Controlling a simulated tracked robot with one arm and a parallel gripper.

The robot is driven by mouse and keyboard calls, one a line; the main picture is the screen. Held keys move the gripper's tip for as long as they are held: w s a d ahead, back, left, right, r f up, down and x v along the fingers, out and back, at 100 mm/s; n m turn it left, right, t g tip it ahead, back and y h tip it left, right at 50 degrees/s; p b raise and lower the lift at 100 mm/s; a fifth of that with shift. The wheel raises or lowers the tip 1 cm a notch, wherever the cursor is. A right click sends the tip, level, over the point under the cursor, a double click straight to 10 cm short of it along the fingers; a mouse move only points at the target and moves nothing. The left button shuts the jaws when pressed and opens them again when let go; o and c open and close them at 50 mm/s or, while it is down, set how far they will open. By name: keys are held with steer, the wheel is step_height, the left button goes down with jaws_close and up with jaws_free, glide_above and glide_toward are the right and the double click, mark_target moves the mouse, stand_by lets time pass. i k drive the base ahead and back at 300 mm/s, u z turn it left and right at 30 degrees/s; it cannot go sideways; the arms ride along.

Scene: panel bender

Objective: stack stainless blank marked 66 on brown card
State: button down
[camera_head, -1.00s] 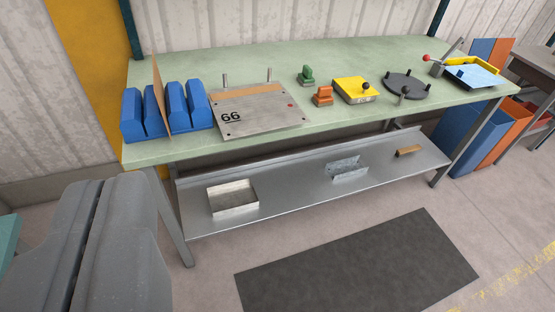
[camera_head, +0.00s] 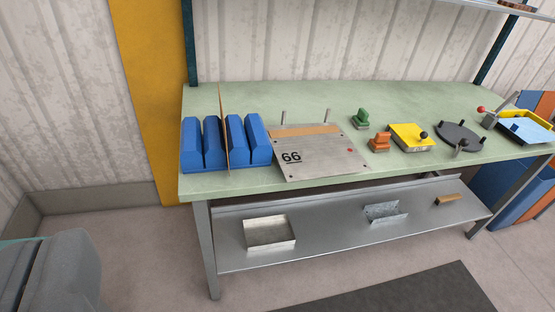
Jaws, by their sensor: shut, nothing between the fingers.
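The stainless blank marked 66 (camera_head: 322,158) lies flat-looking on the green bench, its black number at the left and a red dot at the right. A brown strip (camera_head: 305,131) shows along its back edge, in front of two upright pins (camera_head: 327,115); it looks like a brown card partly covered by the blank. How far it runs beneath is hidden. Another brown card (camera_head: 225,130) stands upright between the blue blocks (camera_head: 192,147) at the left. My gripper is not in view.
On the bench (camera_head: 240,187), right of the blank, are a green piece (camera_head: 360,119), an orange piece (camera_head: 380,142), a yellow block (camera_head: 409,137) and a dark round plate (camera_head: 459,137). A metal tray (camera_head: 270,232) sits on the lower shelf. Open floor lies left of the dark mat (camera_head: 430,290).

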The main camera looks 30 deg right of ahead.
mark_target(301, 158)
steer(key=u, duration=0.05)
steer(key=i, duration=1.35)
steer(key=z, duration=0.6)
